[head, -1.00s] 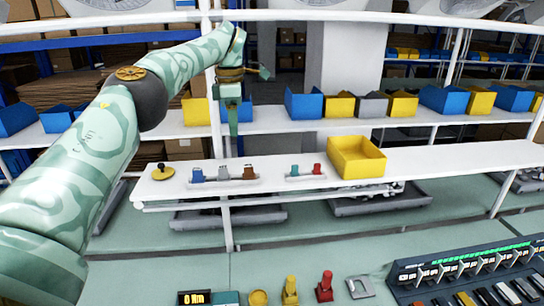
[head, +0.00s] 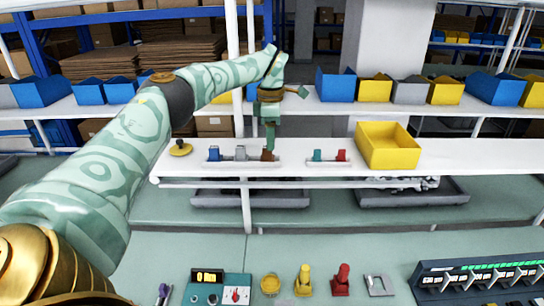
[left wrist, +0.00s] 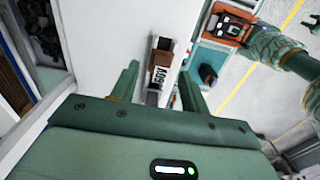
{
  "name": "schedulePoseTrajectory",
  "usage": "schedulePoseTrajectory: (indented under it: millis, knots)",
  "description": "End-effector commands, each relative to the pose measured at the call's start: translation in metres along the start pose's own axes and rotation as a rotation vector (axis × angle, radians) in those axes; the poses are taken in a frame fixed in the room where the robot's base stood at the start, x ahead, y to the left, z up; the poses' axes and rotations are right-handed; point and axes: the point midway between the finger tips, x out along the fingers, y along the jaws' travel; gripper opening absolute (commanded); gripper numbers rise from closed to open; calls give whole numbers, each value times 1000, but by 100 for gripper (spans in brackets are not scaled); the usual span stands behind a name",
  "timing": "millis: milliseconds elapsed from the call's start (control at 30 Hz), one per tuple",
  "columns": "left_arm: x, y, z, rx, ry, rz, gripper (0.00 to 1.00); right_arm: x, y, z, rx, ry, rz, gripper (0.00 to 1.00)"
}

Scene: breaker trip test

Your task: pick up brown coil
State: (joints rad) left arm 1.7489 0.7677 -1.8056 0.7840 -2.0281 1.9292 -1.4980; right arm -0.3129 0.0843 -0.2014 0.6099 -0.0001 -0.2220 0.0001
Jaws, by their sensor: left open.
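A second holder has a teal coil (head: 317,156) and a red coil (head: 341,155). A yellow bin (head: 388,147) stands right of it. A yellow knob-like piece (head: 180,148) sits at the shelf's left end. A meter (head: 216,288) and several parts are on the front bench.

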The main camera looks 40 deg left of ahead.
Motion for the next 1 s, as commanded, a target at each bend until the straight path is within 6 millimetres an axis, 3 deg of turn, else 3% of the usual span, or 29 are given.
schedulePoseTrajectory:
  millis: [100, 200, 467, 500, 667, 1000]
  knots:
    - [20, -2, -3, -3, 1, -3, 45, -4, 14, -29, 1, 45, 18, 36]
    - [33, -1, -2, -4, -1, -1, 45, -4, 16, -37, 3, 58, 21, 36]
    - [39, -1, -2, -4, -2, 1, 45, -6, -7, -6, 6, 10, -8, 36]
    - [39, -1, -2, -4, -2, 1, 43, -6, -7, -5, 6, 8, -9, 36]
    - [38, -1, -2, -5, -2, 1, 0, -5, -4, -14, 6, 20, -5, 36]
    - [36, -1, -2, -5, -2, 1, 0, -5, 1, -19, 5, 30, 1, 36]
